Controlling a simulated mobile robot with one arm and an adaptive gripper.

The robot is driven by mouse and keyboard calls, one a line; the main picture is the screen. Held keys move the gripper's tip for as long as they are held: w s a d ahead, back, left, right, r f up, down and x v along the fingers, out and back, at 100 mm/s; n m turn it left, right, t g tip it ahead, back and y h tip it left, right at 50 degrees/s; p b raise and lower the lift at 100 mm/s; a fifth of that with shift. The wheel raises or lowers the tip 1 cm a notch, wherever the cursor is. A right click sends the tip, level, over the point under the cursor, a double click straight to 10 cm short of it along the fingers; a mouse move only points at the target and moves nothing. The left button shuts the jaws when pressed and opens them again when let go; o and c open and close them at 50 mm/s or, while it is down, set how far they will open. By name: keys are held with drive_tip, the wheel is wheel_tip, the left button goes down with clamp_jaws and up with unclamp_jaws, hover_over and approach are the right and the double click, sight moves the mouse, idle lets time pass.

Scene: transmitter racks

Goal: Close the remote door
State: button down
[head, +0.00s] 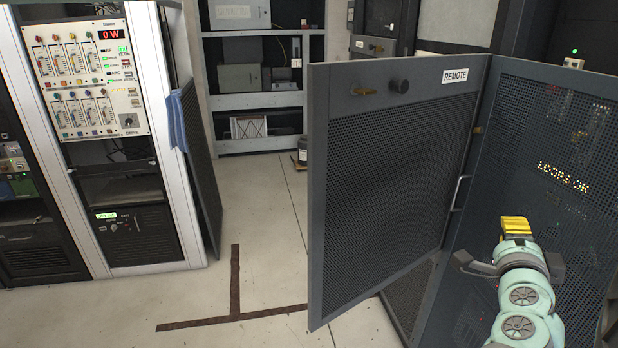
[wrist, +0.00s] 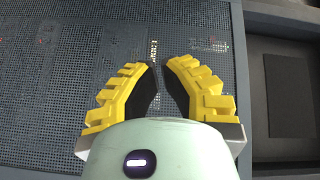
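The remote door (head: 395,170) is a dark grey framed panel with perforated mesh and a white REMOTE label. It stands swung open in the middle of the head view, with a brass fitting and a black knob near its top edge. Its right edge meets a perforated cabinet panel (head: 540,150) with lit text behind the mesh. My gripper (head: 516,226) is to the right of the door, in front of that panel and apart from the door. In the wrist view, its yellow fingers (wrist: 160,66) are apart with nothing between them, and mesh fills the background.
A white-framed transmitter rack (head: 145,130) stands at the left, with a blue cloth (head: 180,120) on its side door. Shelves (head: 255,100) stand at the back. The pale floor (head: 255,220) between rack and door is clear, with brown tape (head: 235,285) on it.

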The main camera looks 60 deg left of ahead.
drive_tip(key=s+a+f+n+g+y+b, duration=0.4)
drive_tip(key=s+a+f+g+y+b, duration=0.3)
drive_tip(key=s+a+f+b, duration=0.15)
drive_tip(key=n+g+y+b, duration=0.2)
drive_tip(key=n+g+b, duration=0.35)
drive_tip(key=g, duration=0.25)
approach(326, 237)
drive_tip(key=a+b, duration=0.5)
drive_tip(key=a, duration=0.1)
drive_tip(key=shift+s+a, duration=0.1)
drive_tip(key=shift+a, duration=1.05)
drive_tip(key=shift+a+m, duration=0.1)
drive_tip(key=shift+m, duration=0.15)
